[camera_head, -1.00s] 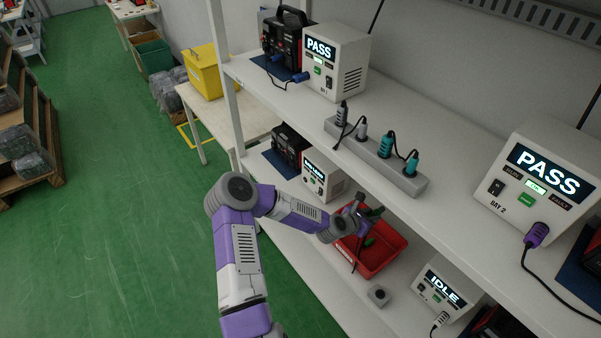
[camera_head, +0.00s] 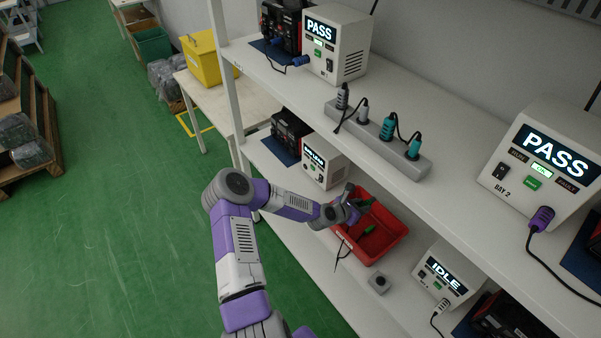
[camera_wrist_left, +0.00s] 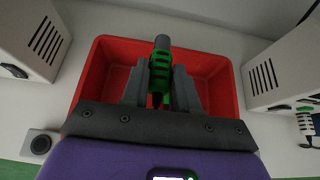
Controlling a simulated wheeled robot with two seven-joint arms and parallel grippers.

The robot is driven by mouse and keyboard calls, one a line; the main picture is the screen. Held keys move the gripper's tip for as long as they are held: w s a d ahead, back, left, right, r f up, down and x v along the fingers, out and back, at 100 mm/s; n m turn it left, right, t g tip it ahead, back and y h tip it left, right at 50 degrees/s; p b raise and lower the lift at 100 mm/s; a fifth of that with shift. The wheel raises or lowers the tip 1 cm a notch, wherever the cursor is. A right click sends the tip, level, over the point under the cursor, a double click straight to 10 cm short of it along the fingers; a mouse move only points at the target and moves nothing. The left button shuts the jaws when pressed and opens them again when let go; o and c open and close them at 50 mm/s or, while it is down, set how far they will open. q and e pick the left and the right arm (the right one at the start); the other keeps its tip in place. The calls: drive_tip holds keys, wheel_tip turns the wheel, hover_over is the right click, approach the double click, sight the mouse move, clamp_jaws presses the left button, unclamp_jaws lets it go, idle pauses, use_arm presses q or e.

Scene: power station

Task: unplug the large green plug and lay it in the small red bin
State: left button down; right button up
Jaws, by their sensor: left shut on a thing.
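My left gripper (camera_wrist_left: 160,88) is shut on the large green plug (camera_wrist_left: 160,68), which has a grey end. In the wrist view the plug sits between the two grey fingers, over the red bin's interior. The small red bin (camera_head: 397,242) stands on the lower shelf. In the head view my left gripper (camera_head: 360,208) is at the bin, and the wrist partly hides its left side. Green shows in the bin area. A dark cable hangs by the bin's front left side. Whether the plug touches the bin floor cannot be told. My right gripper is not in view.
The upper shelf (camera_head: 455,165) overhangs behind the bin and carries a grey power strip (camera_head: 405,160) with several plugs. White tester boxes stand left (camera_head: 325,163) and right (camera_head: 447,275) of the bin. A small grey button box (camera_head: 379,283) sits in front.

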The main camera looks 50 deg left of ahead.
use_arm(q)
drive_tip(key=c, duration=0.8)
unclamp_jaws()
drive_tip(key=v, duration=0.7)
drive_tip(key=shift+s+r+p, duration=0.15)
drive_tip(key=shift+s+p, duration=0.1)
drive_tip(key=shift+p, duration=0.15)
